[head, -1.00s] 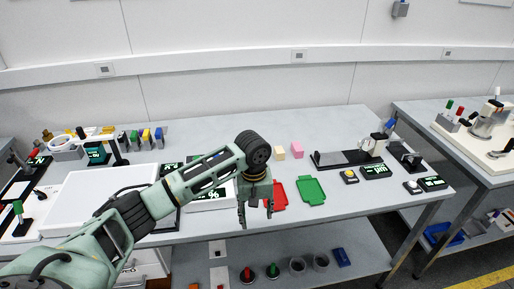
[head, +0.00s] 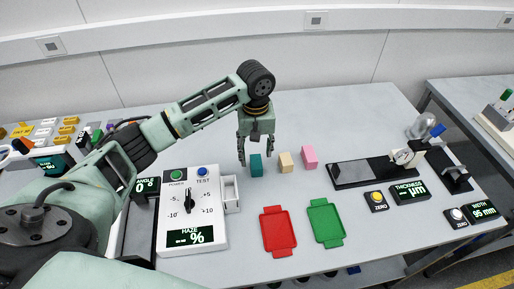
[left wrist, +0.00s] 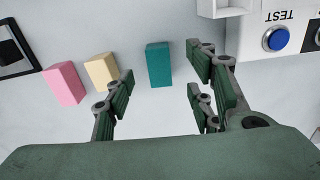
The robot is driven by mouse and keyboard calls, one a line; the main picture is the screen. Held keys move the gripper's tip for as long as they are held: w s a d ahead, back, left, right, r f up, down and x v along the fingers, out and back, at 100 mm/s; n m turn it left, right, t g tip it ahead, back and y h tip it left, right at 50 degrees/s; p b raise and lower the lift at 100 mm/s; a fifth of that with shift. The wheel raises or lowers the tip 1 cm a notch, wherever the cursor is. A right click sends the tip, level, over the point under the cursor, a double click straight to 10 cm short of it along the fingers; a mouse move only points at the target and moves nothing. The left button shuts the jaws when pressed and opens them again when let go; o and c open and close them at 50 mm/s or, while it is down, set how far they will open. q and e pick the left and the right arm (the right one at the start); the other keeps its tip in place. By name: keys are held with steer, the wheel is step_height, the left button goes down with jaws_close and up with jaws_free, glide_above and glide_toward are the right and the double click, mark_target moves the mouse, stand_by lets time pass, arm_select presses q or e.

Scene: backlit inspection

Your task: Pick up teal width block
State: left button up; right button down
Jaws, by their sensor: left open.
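The teal block (head: 256,166) stands on the table in the head view, just under my left gripper (head: 257,158). It also shows in the left wrist view (left wrist: 159,65), a little beyond the fingers and between their two sides. My left gripper (left wrist: 162,98) is open and empty, with its fingers spread wide. A beige block (head: 286,162) stands to the right of the teal block, and a pink block (head: 309,157) stands to the right of that. In the left wrist view, a finger partly overlaps the beige block (left wrist: 101,72). My right gripper is not in view.
A white haze meter (head: 192,212) stands left of the blocks. A red tray (head: 278,231) and a green tray (head: 326,222) lie in front of them. A black thickness gauge (head: 362,171) lies to the right. The table behind the blocks is clear.

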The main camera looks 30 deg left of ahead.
mark_target(256, 163)
arm_select(q)
steer(key=shift+w+a+f, duration=0.1)
steer(key=shift+w+f, duration=0.1)
steer(key=shift+f, duration=0.05)
steer(key=shift+s+f, duration=0.1)
steer(key=shift+f, duration=0.75)
steer(key=shift+f+p, duration=0.25)
steer(key=shift+p, duration=0.2)
steer(key=f, duration=0.3)
steer(key=f+p, duration=0.1)
steer(key=shift+w+f, duration=0.3)
steer(key=shift+w, duration=0.05)
steer(key=shift+a+f, duration=0.1)
steer(key=shift+f, duration=0.05)
steer(key=c, duration=0.9)
jaws_close()
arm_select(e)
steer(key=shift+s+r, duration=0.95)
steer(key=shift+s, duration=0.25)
